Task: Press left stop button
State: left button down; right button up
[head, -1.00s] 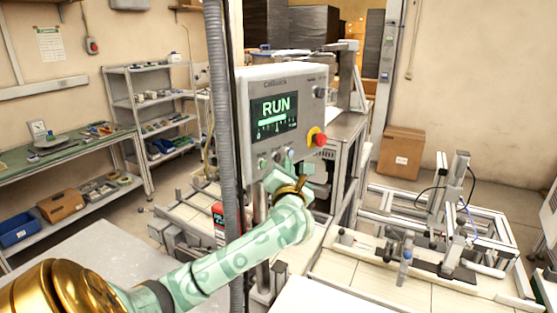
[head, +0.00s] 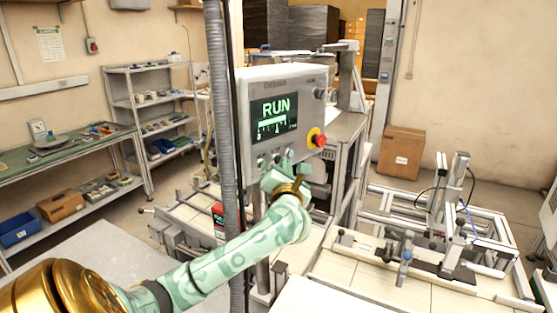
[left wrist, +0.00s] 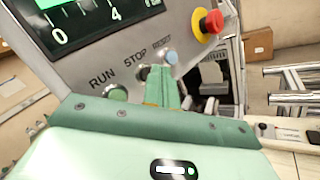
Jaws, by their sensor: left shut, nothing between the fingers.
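The grey control panel (head: 285,85) stands in the middle of the head view, and its screen (head: 273,117) reads RUN. In the left wrist view its lower edge carries the labels RUN, STOP and RESET. A green button (left wrist: 117,92) sits under RUN and a pale blue button (left wrist: 171,57) under RESET. My left gripper (head: 285,162) is shut and empty at the panel's lower edge. In the left wrist view its fingertips (left wrist: 161,74) lie over the spot below STOP and mostly hide that button. I cannot tell whether they touch it. My right gripper is not in view.
A red emergency knob on a yellow base (head: 317,138) sticks out right of the screen. A grey corrugated hose (head: 222,130) hangs just left of the panel. An aluminium frame fixture (head: 440,235) stands at the right, and a workbench (head: 60,160) at the left.

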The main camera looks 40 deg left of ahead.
pick_arm(q)
jog(key=shift+a, duration=0.45)
dwell(0.7)
jog(key=shift+d, duration=0.1)
jog(key=shift+d+p, duration=0.5)
jog(key=shift+d, duration=0.2)
jog(key=d+p, duration=0.1)
jog(key=d, duration=0.4)
jog(key=shift+p, duration=0.3)
dwell(0.8)
